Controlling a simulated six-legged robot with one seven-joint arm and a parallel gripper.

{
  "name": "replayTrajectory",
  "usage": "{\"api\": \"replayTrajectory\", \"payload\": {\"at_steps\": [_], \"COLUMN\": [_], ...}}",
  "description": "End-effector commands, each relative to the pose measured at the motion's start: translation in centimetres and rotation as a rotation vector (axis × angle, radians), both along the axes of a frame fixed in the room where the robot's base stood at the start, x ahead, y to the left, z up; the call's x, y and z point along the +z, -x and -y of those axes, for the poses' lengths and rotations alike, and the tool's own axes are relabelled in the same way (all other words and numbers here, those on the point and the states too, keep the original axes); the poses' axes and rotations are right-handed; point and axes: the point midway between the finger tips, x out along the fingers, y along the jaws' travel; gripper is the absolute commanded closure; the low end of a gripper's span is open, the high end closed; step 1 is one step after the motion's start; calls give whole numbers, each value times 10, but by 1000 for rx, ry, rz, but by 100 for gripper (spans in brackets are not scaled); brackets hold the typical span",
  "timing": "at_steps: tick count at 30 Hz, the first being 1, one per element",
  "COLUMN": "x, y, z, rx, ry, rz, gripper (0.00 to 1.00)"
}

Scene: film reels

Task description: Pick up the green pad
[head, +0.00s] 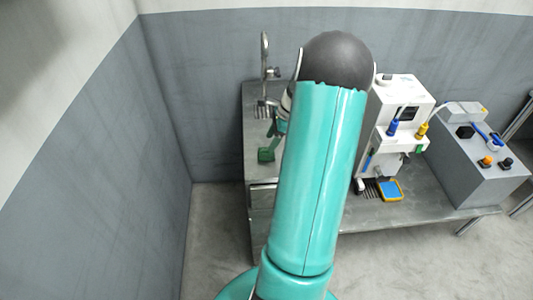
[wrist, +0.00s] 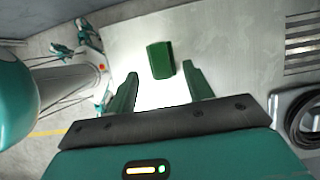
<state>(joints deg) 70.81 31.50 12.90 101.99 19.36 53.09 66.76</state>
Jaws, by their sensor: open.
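The green pad (wrist: 160,60) is a small dark green block lying on the metal counter (wrist: 220,25). In the wrist view it sits just beyond the fingertips of my gripper (wrist: 158,72), roughly in line with the gap between them. My gripper is open and empty. In the head view the green pad (head: 266,154) shows on the counter to the left of my arm, just below my gripper (head: 277,132). My teal arm covers much of the counter in the head view.
A tap (head: 264,55) and slotted drain (head: 265,110) stand at the counter's back. A white machine (head: 400,100) with coloured handles stands right of my arm. A blue and yellow tray (head: 389,190) lies before it. A grey box (head: 480,160) with knobs is farther right. Walls close the left.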

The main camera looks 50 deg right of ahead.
Motion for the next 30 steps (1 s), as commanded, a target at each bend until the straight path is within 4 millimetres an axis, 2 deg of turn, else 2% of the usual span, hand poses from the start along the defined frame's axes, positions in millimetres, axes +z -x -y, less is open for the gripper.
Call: {"api": "replayTrajectory", "payload": {"at_steps": [6, 9, 17, 20, 25, 30], "x": [-32, -42, -46, -46, -46, -46], "y": [-6, -9, -11, -11, -10, -11], "z": [-6, -9, -10, -10, -10, -9], "rx": [2, 1, 1, 1, 1, 1], "ry": [-5, -3, 0, 0, 0, 0], "rz": [0, 0, 0, 0, 0, 0], "gripper": [49, 49, 49, 65, 97, 100]}}
